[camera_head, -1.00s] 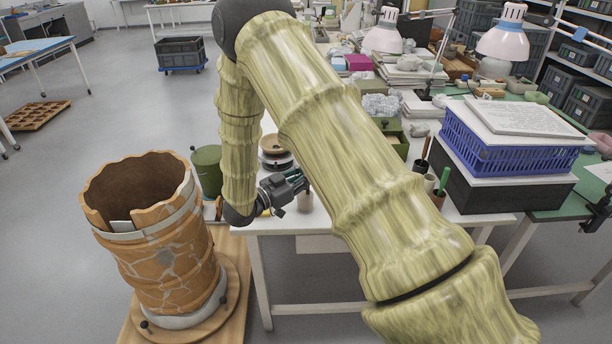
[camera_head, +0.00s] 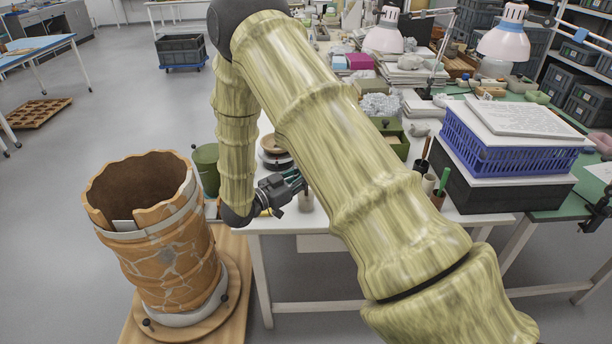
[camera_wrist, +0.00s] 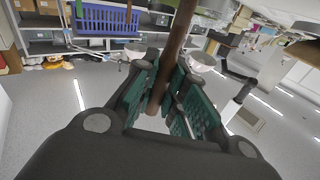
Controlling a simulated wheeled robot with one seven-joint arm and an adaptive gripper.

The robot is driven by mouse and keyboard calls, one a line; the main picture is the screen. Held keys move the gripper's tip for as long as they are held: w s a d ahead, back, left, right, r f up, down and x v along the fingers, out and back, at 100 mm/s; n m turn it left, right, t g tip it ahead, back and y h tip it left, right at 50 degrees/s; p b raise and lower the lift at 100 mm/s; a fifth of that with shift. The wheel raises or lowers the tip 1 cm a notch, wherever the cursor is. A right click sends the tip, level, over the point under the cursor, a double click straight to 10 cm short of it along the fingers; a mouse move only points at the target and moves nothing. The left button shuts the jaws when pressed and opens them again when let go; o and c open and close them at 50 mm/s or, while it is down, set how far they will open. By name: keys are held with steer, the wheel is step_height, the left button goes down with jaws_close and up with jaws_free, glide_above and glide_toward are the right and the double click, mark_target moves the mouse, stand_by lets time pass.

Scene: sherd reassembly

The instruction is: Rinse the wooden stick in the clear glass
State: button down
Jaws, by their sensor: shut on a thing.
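My gripper (camera_head: 292,185) is over the near left part of the white table. In the wrist view, the green-padded fingers of my gripper (camera_wrist: 170,92) are shut on a brown wooden stick (camera_wrist: 176,45). The stick runs up out of the top of that view. A small pale, glassy-looking vessel (camera_head: 306,202) stands by the fingertips in the head view. It may be the clear glass, but it is too small to be sure. Whether the stick is inside it cannot be told, as the stick is not clear in the head view.
A cracked orange pot (camera_head: 165,250) stands at the left on a round board. A green canister (camera_head: 206,168) and stacked dishes (camera_head: 277,160) are behind my gripper. Small cups (camera_head: 429,183) with tools and a blue basket (camera_head: 510,155) are to the right, past my arm.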

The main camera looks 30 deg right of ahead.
steer(key=shift+s+a+r+p, duration=0.1)
steer(key=shift+s+r+p, duration=0.1)
steer(key=shift+r+p, duration=1.3)
steer(key=shift+s+a+r+p, duration=0.15)
steer(key=shift+r+p, duration=0.55)
steer(key=shift+r, duration=1.95)
steer(key=shift+p, duration=0.3)
steer(key=shift+r+p, duration=0.95)
steer(key=shift+r, duration=0.5)
